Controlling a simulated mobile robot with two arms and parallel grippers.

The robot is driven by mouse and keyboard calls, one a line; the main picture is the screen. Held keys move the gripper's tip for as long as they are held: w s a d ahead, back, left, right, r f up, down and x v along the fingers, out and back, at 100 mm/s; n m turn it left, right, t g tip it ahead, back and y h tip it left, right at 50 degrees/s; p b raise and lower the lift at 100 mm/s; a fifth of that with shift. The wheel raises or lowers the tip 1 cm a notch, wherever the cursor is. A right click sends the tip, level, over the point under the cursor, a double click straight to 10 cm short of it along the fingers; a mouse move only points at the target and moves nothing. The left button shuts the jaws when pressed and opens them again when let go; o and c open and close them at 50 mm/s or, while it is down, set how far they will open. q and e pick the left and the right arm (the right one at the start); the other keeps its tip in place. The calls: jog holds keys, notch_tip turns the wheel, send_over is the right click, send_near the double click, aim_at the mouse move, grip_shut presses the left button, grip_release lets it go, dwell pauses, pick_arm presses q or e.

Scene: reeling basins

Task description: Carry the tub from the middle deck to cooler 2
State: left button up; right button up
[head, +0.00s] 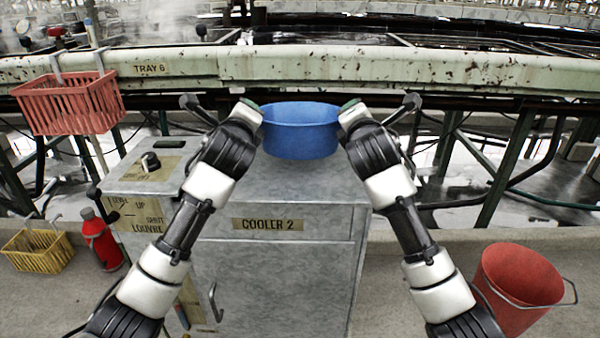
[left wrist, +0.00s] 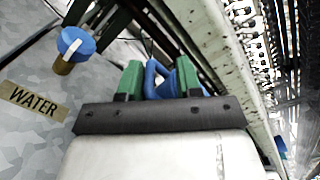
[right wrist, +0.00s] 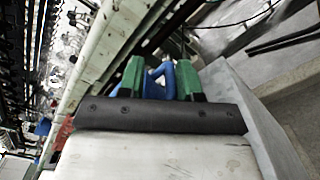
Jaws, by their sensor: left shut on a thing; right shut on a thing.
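The blue tub (head: 301,140) is upright at the far side of the grey top of cooler 2 (head: 285,285), below the tray rail. I cannot tell whether it rests on the top or hangs just above it. My left gripper (head: 254,106) is shut on the tub's left side, and the blue part shows between its green fingers in the left wrist view (left wrist: 160,82). My right gripper (head: 347,106) is shut on the tub's right side, with blue between its green fingers in the right wrist view (right wrist: 160,82). The tub's inside is mostly hidden.
The tray 6 rail (head: 180,68) runs behind the tub, with a red basket (head: 70,103) hung on it at left. A box with a knob (head: 150,175) stands left of the cooler. A red bottle (head: 100,240), a yellow basket (head: 38,250) and a red bucket (head: 515,290) stand on the floor.

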pick_arm(q)
jog(key=shift+d+f, duration=0.15)
jog(key=shift+d, duration=0.1)
pick_arm(e)
jog(key=shift+a+f, duration=0.15)
jog(key=shift+a, duration=0.1)
